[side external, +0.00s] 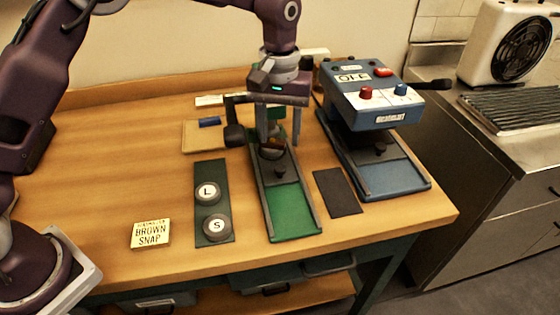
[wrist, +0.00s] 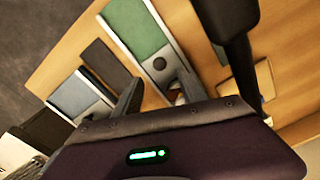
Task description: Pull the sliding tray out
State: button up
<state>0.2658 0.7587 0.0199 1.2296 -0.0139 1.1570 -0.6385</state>
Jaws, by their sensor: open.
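The green machine has a green bed (side external: 291,209) between two grey rails. A dark grey sliding tray (side external: 283,185) with a round black knob (side external: 280,173) sits in these rails, behind the bare bed. A round dish (side external: 272,151) is behind the knob. My gripper (side external: 281,138) is open above the machine's rear part, behind the knob and apart from it. The wrist view shows the knob (wrist: 159,63) and green bed (wrist: 133,26) beyond my gripper. My gripper body hides the machine's rear there.
A black lever grip (side external: 235,136) hangs left of my gripper. A blue machine (side external: 372,95) with a similar tray stands right. A dark mat (side external: 337,193) lies between them. Weights L (side external: 207,191) and S (side external: 216,226) and a label card (side external: 150,233) lie left.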

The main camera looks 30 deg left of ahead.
aim_at(280, 167)
notch_tip(280, 167, down, 9)
jog(key=shift+r, duration=0.15)
grip_shut()
dwell(1.5)
